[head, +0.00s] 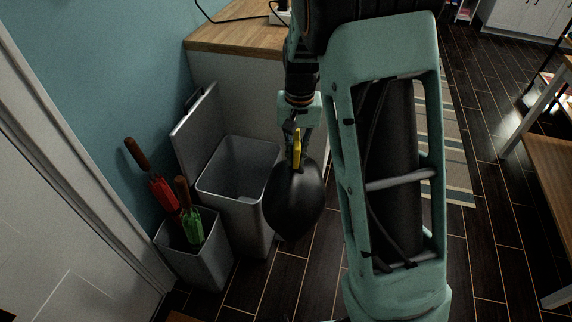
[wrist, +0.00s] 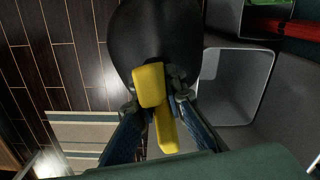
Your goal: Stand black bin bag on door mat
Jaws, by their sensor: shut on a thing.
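The black bin bag (head: 293,205) hangs from my gripper (head: 298,135) beside the open grey bin, clear of its opening. My gripper is shut on the bag's yellow tie (head: 297,150). In the wrist view the bag (wrist: 155,35) fills the top middle, with the yellow tie (wrist: 150,85) between the fingers. The gap between bag and floor is hard to judge. A small brown edge (head: 183,317) at the bottom left, near the door, may be the door mat; most of it is out of frame.
The open grey bin (head: 215,185) stands against the counter (head: 235,38). A smaller grey holder (head: 195,262) with red and green umbrellas stands in front-left of it. A striped rug (head: 455,150) lies right of my arm. A wooden bench (head: 550,160) is at the right edge.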

